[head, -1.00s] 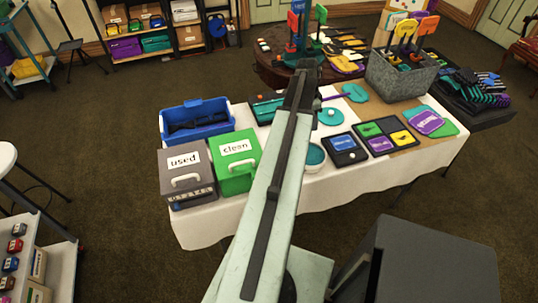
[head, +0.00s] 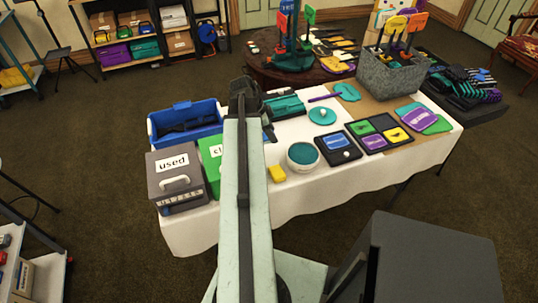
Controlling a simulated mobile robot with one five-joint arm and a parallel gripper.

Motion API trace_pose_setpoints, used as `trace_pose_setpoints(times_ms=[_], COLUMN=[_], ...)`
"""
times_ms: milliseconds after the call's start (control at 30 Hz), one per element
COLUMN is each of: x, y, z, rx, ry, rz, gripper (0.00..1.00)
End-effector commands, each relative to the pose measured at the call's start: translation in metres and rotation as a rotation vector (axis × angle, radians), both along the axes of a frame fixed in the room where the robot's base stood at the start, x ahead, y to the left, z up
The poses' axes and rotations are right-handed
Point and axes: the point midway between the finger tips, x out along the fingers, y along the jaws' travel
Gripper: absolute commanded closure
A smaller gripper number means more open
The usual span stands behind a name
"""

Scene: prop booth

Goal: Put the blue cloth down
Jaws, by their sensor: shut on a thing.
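My gripper (head: 243,90) is at the far end of my outstretched arm, in the middle of the head view. It is over the back of the white table, between the blue bin (head: 186,119) and the teal case (head: 285,105). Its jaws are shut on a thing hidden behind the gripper. I cannot make out the blue cloth clearly. The grey box (head: 175,182) labelled "used" stands at the left front. The green box (head: 210,160) labelled "clean" is beside it, partly behind my arm.
Dark trays (head: 338,149) with coloured pieces lie farther right. A grey speckled bin (head: 392,75) stands at the back right.

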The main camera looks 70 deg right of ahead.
Motion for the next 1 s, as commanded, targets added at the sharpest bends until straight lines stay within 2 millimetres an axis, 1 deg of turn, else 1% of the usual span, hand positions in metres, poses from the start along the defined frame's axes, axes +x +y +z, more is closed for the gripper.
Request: trace_pose_setpoints(times_ms=[33, 100, 200, 300, 367, 567, 633, 733, 833, 967, 1000], x=[0.000, 0.000, 0.000, -0.001, -0.001, -0.001, -0.001, -0.001, -0.001, -0.001, -0.001], y=[0.000, 0.000, 0.000, 0.000, 0.000, 0.000, 0.000, 0.000, -0.001, -0.001, -0.001], z=[-0.023, -0.039, -0.048, -0.044, -0.048, -0.082, -0.085, -0.080, -0.080, -0.085, -0.083], rx=[0.000, 0.000, 0.001, 0.001, 0.001, 0.001, 0.001, 0.001, 0.001, 0.001, 0.001], ry=[0.000, 0.000, 0.000, 0.000, 0.000, 0.000, 0.000, 0.000, 0.000, -0.001, -0.001], rz=[0.000, 0.000, 0.000, 0.000, 0.000, 0.000, 0.000, 0.000, 0.000, -0.001, -0.001], gripper=[1.00, 1.00, 1.00, 1.00, 1.00, 1.00, 1.00, 1.00, 1.00, 1.00, 0.43])
